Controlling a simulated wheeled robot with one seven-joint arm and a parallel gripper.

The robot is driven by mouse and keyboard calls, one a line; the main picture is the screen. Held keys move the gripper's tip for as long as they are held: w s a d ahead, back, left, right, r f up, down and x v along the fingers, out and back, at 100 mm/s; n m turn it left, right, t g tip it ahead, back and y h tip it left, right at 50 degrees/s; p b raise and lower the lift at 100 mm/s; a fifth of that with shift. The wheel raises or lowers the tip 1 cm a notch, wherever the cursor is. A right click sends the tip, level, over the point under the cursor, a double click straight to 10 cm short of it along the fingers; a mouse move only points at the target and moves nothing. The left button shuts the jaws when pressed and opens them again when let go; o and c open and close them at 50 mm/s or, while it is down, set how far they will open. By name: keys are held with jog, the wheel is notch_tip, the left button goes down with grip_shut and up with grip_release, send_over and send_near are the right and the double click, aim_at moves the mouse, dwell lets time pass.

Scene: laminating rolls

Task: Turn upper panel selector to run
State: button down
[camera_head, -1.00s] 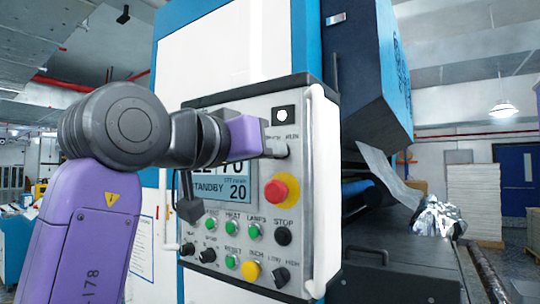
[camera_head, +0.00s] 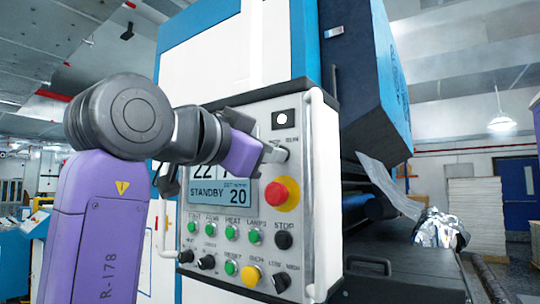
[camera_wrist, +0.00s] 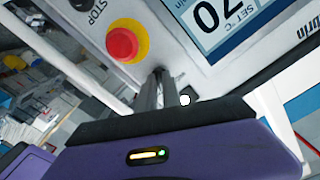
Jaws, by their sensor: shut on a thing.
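The upper panel selector (camera_head: 281,149) is at the upper right of the grey control panel (camera_head: 262,115), just under a RUN label. My gripper (camera_head: 274,153) is shut on it, and the fingers and purple gripper body hide most of the knob. Its pointing direction cannot be read clearly. In the wrist view my two dark fingers (camera_wrist: 160,93) reach the panel face close together, with the knob mostly hidden between them. The display (camera_head: 222,190) reads STANDBY and 20.
A red emergency stop (camera_head: 276,193) on a yellow ring sits just below the selector. Green, black and yellow buttons and small knobs fill the lower panel. A white vertical handle (camera_head: 317,190) runs along the panel's right edge.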

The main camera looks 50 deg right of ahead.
dwell(0.4)
jog(key=c, duration=1.5)
grip_release()
jog(key=a+b, duration=0.1)
jog(key=a, duration=0.7)
jog(key=shift+s+b, duration=0.15)
jog(key=shift+b, duration=0.2)
